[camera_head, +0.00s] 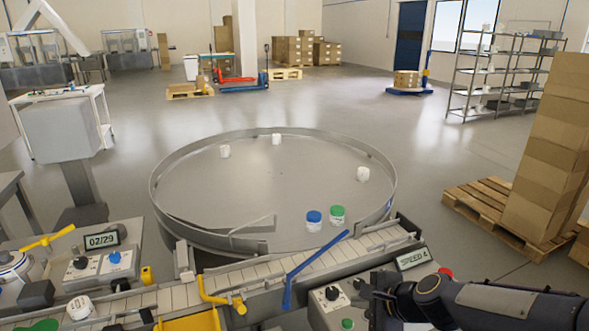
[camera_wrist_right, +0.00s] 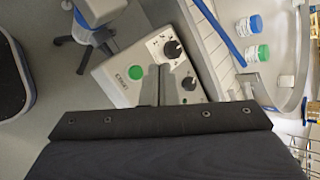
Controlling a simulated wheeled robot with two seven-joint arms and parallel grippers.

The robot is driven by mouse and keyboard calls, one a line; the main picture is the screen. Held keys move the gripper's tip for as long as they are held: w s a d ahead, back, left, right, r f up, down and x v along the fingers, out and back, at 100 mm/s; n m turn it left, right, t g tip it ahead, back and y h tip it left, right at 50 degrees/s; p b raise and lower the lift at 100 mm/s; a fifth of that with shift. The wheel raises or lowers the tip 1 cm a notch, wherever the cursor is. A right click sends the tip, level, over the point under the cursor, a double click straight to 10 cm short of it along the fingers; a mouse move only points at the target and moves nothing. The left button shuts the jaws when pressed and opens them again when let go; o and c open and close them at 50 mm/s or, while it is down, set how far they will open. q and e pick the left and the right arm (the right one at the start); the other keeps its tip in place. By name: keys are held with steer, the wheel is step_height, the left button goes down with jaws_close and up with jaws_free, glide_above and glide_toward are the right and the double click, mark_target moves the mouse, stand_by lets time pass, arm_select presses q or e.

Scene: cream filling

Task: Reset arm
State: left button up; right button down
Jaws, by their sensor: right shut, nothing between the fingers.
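My right arm comes in from the lower right in the head view. Its gripper (camera_head: 374,300) is over the control box (camera_head: 330,300) with the black knob, by the speed display. In the right wrist view the two dark fingers of the right gripper (camera_wrist_right: 168,84) are together with nothing between them, in front of the same box with its green button (camera_wrist_right: 135,73) and black knobs. Whether the fingers touch the box cannot be told. My left gripper is not in view.
A round turntable (camera_head: 240,195) with a raised rim holds a blue-lidded jar (camera_head: 314,220), a green-lidded jar (camera_head: 337,215) and several white jars. A conveyor (camera_head: 250,280) with a blue bar (camera_head: 312,268) runs in front. Stacked boxes (camera_head: 545,150) on a pallet stand at right.

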steer(key=s+d+r+n+g, duration=0.1)
steer(key=s+d+n, duration=0.1)
steer(key=s+n, duration=0.6)
steer(key=s+d+r+n+g+h, duration=0.1)
steer(key=s+n, duration=0.7)
steer(key=s, duration=0.8)
steer(key=shift+s+d+r+h, duration=0.15)
steer(key=shift+d+r+h, duration=0.25)
steer(key=shift+d, duration=0.5)
steer(key=shift+r, duration=0.1)
stand_by(1.3)
